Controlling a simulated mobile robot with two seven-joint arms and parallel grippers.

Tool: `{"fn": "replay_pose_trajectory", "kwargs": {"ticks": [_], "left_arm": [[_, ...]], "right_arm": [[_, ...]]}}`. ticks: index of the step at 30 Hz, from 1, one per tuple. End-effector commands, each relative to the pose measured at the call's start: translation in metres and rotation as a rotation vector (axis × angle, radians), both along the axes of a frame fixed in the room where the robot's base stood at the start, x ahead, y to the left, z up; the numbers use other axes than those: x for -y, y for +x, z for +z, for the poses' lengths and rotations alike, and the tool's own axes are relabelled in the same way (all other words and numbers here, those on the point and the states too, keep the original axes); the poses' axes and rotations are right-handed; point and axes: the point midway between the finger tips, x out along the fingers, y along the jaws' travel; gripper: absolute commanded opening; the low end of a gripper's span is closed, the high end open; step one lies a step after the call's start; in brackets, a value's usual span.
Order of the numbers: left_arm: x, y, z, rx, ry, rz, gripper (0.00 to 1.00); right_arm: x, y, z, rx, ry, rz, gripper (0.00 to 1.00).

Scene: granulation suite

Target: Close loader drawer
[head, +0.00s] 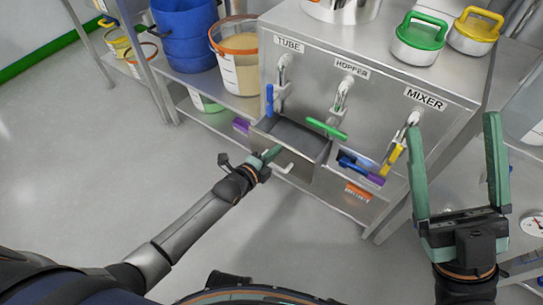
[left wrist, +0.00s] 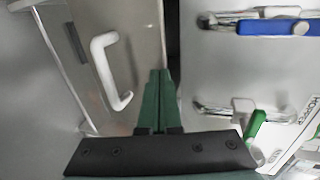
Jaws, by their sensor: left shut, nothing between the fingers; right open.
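The loader drawer (head: 302,140) stands pulled out from the steel cabinet front, below the TUBE and HOPPER signs, with an empty grey inside. Its white handle (head: 287,168) is on its front panel and also shows in the left wrist view (left wrist: 112,72). My left gripper (head: 273,152) is shut and empty, with its fingertips at the drawer's front, left of the handle. Whether they touch the panel I cannot tell. In the left wrist view the shut green fingers (left wrist: 157,90) point past the handle. My right gripper (head: 456,160) is open and empty, at the right in front of the cabinet.
Blue (head: 270,101), green (head: 326,129) and yellow (head: 392,159) valve levers hang on the cabinet front. A recess with blue and purple items (head: 362,170) lies right of the drawer. Buckets (head: 236,55) stand on a shelf at left. The floor at lower left is clear.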

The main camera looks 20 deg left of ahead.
Motion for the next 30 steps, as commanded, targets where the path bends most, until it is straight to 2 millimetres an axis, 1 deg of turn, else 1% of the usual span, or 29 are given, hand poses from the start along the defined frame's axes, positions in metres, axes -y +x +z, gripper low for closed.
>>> {"fn": "replay_pose_trajectory", "kwargs": {"ticks": [1,3,6,10,13,24,30], "left_arm": [[0.005,0.012,-0.002,0.006,-0.001,-0.001,0.00],[0.010,0.026,-0.002,0.005,-0.001,-0.001,0.00],[0.015,0.042,-0.003,0.004,-0.001,-0.001,0.00],[0.020,0.055,-0.001,0.002,0.000,0.000,0.00],[0.021,0.058,0.000,0.000,0.000,0.000,0.00],[0.021,0.058,0.001,0.000,0.000,0.000,0.00],[0.015,0.054,0.002,0.000,0.002,0.000,0.00]], "right_arm": [[0.000,0.000,-0.008,-0.003,0.003,0.004,0.84],[-0.001,0.000,-0.015,-0.010,0.007,0.011,0.84],[-0.003,0.001,-0.025,-0.020,0.008,0.020,0.84],[-0.004,0.001,-0.031,-0.029,0.003,0.027,0.84],[-0.004,0.001,-0.032,-0.029,0.002,0.029,0.84],[-0.004,0.001,-0.029,-0.025,0.003,0.029,0.84],[-0.004,0.001,-0.021,-0.021,0.008,0.030,0.84]]}}
